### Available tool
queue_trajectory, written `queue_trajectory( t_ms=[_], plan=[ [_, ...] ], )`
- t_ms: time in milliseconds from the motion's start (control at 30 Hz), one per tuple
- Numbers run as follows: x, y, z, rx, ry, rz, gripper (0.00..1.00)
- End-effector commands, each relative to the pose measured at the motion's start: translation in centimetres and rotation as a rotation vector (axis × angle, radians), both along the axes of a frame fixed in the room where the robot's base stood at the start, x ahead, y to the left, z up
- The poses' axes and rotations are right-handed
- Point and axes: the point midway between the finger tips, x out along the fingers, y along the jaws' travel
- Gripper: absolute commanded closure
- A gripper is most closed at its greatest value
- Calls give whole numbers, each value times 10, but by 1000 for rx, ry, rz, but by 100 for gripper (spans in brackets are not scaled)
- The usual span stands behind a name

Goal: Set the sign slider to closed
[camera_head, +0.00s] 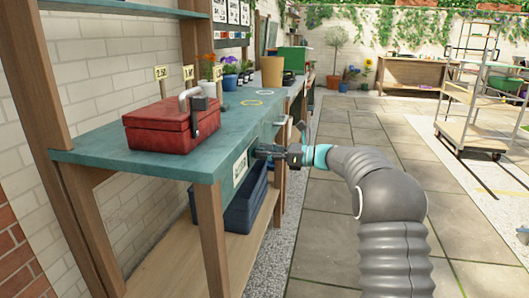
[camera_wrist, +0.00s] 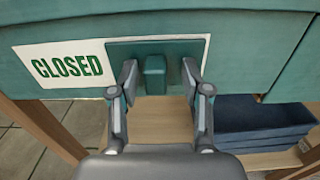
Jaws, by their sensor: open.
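The sign (camera_wrist: 65,84) is a white panel on the front edge of the teal bench, with the word CLOSED in green showing at its left. A teal slider plate (camera_wrist: 190,52) covers most of the sign's right part, and a thin white strip shows beyond the plate's right edge. A small block-shaped knob (camera_wrist: 155,75) stands out from the plate. My gripper (camera_wrist: 159,82) is open, with one finger on each side of the knob and gaps visible. In the head view the sign (camera_head: 240,169) is beside my gripper (camera_head: 257,152).
A red toolbox (camera_head: 172,124) stands on the bench top (camera_head: 95,150). Dark blue crates (camera_head: 236,202) sit on the lower shelf, and one shows at right in the wrist view (camera_wrist: 262,122). A wooden bench leg (camera_head: 213,240) stands near the sign.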

Motion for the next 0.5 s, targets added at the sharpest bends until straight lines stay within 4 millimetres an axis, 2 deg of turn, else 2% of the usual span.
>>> queue_trajectory(
  t_ms=[167, 500],
  plan=[
    [-3, -16, 0, 0, 0, -3, 52],
    [-16, -80, 0, 0, 0, -4, 52]
  ],
)
